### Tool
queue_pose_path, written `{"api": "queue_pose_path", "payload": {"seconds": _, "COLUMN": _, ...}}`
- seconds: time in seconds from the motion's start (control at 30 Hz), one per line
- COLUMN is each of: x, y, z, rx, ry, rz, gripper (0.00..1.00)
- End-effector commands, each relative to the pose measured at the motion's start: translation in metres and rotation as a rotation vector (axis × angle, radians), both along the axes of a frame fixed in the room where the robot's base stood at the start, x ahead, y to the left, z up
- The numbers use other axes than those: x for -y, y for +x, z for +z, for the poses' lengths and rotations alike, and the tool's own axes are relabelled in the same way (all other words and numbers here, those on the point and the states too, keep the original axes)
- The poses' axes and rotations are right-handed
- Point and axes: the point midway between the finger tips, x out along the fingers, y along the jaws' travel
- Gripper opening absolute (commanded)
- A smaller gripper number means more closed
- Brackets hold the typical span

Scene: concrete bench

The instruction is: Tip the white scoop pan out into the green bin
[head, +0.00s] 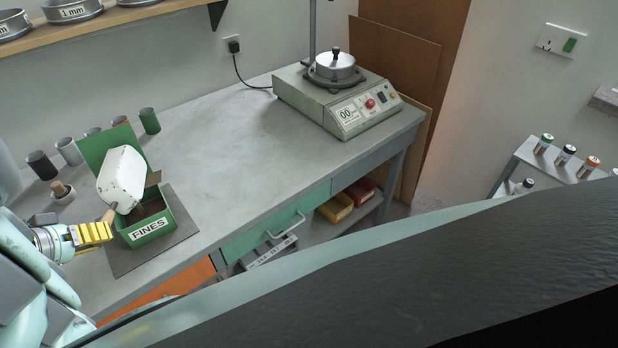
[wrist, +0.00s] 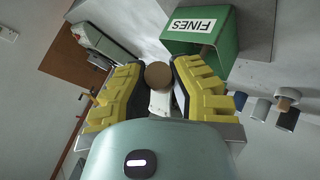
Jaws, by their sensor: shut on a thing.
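The white scoop pan (head: 122,176) is tilted steeply over the green bin (head: 148,238), its underside facing my head camera. The bin is labelled FINES and its green lid stands open behind the pan. Some dark material shows inside the bin; whether the pan still holds anything is hidden. My gripper (head: 108,229) is shut on the pan's wooden handle, left of the bin. In the wrist view the round handle end (wrist: 158,75) sits between my yellow fingers, and the green bin (wrist: 228,45) is beyond at upper right.
The bin stands on a dark mat (head: 185,222) on the concrete bench (head: 225,150). Several small cups (head: 68,151) and a brush-like item (head: 61,190) stand behind and left of it. A sieve shaker (head: 337,95) is at the far end. The bench middle is clear.

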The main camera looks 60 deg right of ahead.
Motion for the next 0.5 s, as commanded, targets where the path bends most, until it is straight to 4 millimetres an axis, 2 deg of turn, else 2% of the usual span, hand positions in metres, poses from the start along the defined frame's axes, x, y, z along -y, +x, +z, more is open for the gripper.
{"api": "queue_pose_path", "payload": {"seconds": 0.5, "x": -0.0045, "y": 0.0050, "z": -0.0025, "rx": -0.084, "ry": -0.116, "rz": 0.002, "gripper": 0.00}}
